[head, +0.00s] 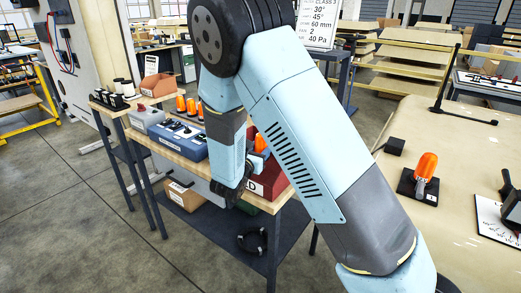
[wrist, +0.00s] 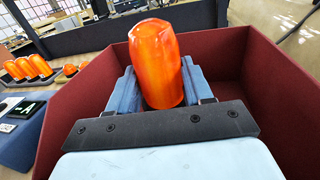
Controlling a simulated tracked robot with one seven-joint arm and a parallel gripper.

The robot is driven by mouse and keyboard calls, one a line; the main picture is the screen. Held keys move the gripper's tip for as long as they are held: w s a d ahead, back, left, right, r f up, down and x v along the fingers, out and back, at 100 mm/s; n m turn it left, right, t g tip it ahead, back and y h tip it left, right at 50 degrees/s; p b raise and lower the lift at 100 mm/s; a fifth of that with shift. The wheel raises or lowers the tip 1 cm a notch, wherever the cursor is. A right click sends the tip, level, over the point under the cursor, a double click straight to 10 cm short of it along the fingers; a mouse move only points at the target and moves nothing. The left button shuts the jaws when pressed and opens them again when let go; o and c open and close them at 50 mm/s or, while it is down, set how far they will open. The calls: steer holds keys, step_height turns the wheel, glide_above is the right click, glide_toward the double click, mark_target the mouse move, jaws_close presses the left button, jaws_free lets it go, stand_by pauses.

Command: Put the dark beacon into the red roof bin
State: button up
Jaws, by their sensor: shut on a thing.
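An orange beacon (wrist: 156,65) stands upright between the two blue fingers of my gripper (wrist: 160,88), which is shut on it. It looks plain orange, with no clear glow. The red roof bin (wrist: 230,62) has its walls behind and on both sides of the beacon; the beacon's top rises above the back rim. Its base is hidden by my gripper, so I cannot tell whether it touches the bin floor. In the head view, my arm hides most of the grip; a bit of the orange beacon (head: 260,143) shows above the red bin (head: 270,182).
Several orange beacons (head: 181,104) stand left on the trolley, behind a blue box with switches (head: 181,139). Another beacon (head: 425,167) sits on a dark base on the right-hand bench (head: 450,130). A lower shelf (head: 215,225) holds a brown carton (head: 183,195).

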steer(key=shift+s+f, duration=0.1)
steer(key=shift+f, duration=0.3)
